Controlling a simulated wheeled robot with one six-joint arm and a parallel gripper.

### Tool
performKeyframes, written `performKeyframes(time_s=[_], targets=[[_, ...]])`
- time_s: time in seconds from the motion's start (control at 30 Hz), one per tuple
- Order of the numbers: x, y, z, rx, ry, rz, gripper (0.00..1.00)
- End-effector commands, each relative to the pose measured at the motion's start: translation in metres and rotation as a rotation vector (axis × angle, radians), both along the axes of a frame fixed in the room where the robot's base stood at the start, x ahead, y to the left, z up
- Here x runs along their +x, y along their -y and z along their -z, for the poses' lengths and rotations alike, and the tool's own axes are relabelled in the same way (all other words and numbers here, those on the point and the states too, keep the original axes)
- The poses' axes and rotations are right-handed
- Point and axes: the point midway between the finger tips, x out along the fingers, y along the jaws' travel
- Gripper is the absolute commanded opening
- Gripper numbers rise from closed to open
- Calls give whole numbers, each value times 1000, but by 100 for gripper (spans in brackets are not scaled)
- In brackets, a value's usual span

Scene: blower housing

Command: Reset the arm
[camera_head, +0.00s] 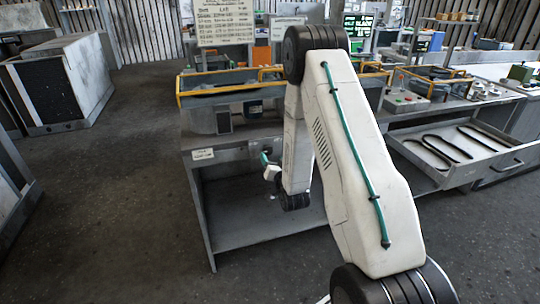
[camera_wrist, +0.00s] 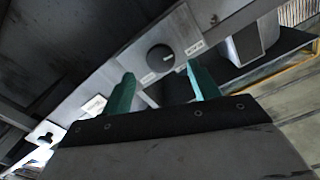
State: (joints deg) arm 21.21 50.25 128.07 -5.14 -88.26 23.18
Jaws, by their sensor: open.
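My gripper (camera_wrist: 163,88) shows in the wrist view with its two teal fingers spread apart and nothing between them. Beyond the fingertips is a grey panel with a round black knob (camera_wrist: 160,58) and small white labels; I cannot tell how far the tips are from it. In the head view my white arm rises from the lower right, bends at a black joint near the top and comes down in front of the workbench (camera_head: 225,206). Only a small teal part of my gripper (camera_head: 264,158) shows there, left of the lower arm; the rest is hidden.
An open drawer (camera_head: 478,169) with dark curved parts sticks out at the right. A control box with buttons (camera_head: 402,101) stands on the bench right of my arm. A large grey cabinet (camera_head: 85,75) stands at the left. The floor (camera_head: 110,190) between is clear.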

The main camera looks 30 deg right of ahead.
Motion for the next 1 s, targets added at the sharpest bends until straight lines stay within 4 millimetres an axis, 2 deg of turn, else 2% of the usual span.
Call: performKeyframes(time_s=[0.1,0.2,0.8,0.9,0.97,1.0], targets=[[-16,-4,0,0,0,1,60],[-23,-6,0,0,0,1,60],[-25,-7,1,-5,-5,1,60],[-25,-7,14,-2,-74,0,60],[-28,-7,32,8,-164,0,60],[-32,-8,48,18,-244,-2,60]])
